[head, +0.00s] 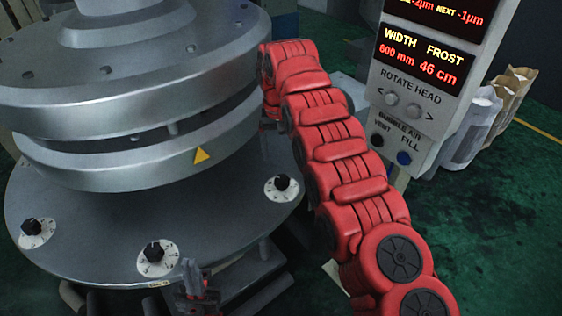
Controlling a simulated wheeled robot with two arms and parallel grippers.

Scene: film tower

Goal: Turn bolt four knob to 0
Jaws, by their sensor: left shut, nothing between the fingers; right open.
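Several round white dials with black bolt knobs sit on the grey lower flange (90,235) of the die. One knob (33,227) is at the left, one knob (154,252) at the front middle and one knob (282,183) at the right. Their scale marks are too small to read, and I cannot tell which is bolt four. My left gripper (193,280) is shut and empty at the flange's front edge, right of and below the front knob, apart from it. My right gripper (268,117) is open, mostly hidden behind my red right arm, beside the die.
The large metal die ring (140,165) with a yellow warning triangle rises above the flange. A control panel (415,100) at the upper right shows width 600 mm and frost 46 cm. White and brown sacks (480,125) stand behind it. Green floor (490,220) is clear at the right.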

